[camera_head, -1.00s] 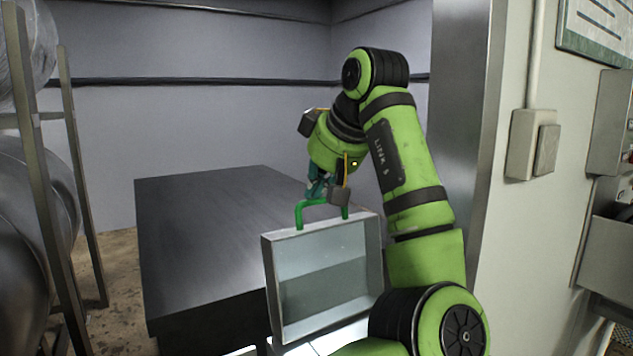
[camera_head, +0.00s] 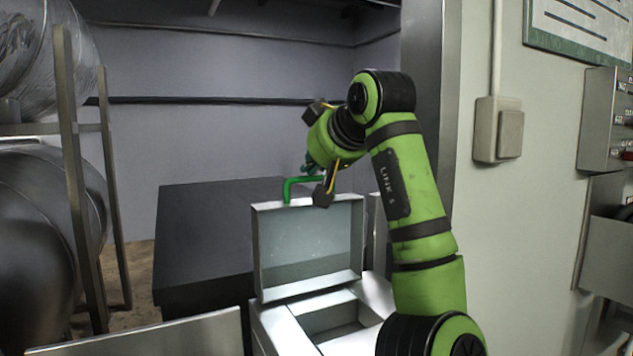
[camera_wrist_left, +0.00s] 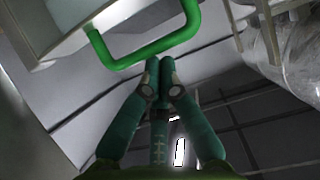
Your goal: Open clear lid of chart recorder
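The clear lid (camera_head: 310,245) has a pale metal frame and stands raised, close to upright, at the back edge of the recorder box (camera_head: 290,335). The box's open recess shows below it. A green handle (camera_head: 289,188) sits on the lid's top edge, partly hidden by my left gripper (camera_head: 312,168). In the left wrist view, the handle (camera_wrist_left: 150,58) crosses just ahead of my left fingertips (camera_wrist_left: 160,65). These fingers are together with nothing visible between them. I cannot tell whether they touch the handle. My right gripper is in neither view.
A dark table (camera_head: 200,235) stands behind the box. A metal rack with large cylinders (camera_head: 45,220) is at the left. A wall with a switch box (camera_head: 497,130) and a control panel (camera_head: 608,120) is at the right.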

